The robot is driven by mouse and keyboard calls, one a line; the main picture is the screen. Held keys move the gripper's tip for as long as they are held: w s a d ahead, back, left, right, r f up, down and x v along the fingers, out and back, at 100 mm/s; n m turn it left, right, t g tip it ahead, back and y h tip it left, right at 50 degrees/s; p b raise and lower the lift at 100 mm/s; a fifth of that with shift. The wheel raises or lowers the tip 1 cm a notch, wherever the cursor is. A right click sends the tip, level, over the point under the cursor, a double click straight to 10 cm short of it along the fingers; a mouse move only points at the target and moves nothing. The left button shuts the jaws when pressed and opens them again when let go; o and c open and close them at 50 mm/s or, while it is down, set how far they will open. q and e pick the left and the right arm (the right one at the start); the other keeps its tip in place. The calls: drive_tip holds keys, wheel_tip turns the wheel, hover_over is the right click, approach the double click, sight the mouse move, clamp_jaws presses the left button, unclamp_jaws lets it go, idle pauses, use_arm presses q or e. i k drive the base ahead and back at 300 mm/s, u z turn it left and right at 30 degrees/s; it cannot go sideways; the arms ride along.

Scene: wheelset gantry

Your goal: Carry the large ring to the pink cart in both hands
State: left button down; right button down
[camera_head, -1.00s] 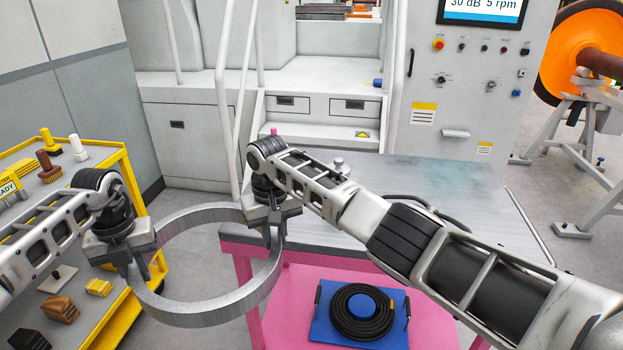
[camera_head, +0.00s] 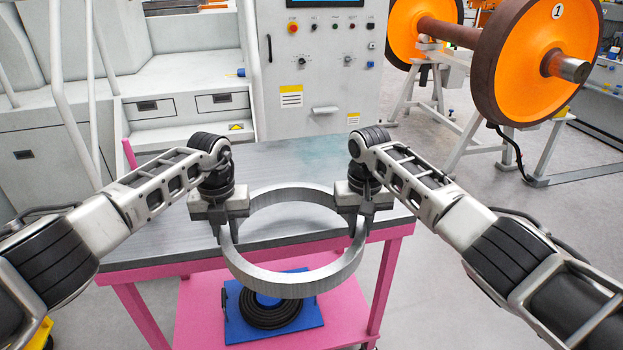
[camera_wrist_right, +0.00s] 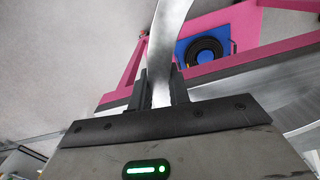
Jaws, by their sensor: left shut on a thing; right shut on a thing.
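The large ring (camera_head: 293,283) is a grey metal band held level in both hands. In the head view it overlaps the front edge of the pink cart (camera_head: 385,282), with its near side in front of that edge. My left gripper (camera_head: 224,230) is shut on the ring's left side. My right gripper (camera_head: 361,222) is shut on its right side; the right wrist view also shows the ring (camera_wrist_right: 163,50) between the fingers (camera_wrist_right: 160,88). The cart's grey top (camera_head: 290,160) shows behind and through the ring. I cannot tell the height of the ring above the top.
A white machine with a control panel (camera_head: 320,65) stands behind the cart. An orange wheelset (camera_head: 520,60) on a stand (camera_head: 450,110) is at the back right. Floor is clear at right.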

sight(318, 177)
drive_tip(key=z, duration=0.15)
drive_tip(key=i, duration=1)
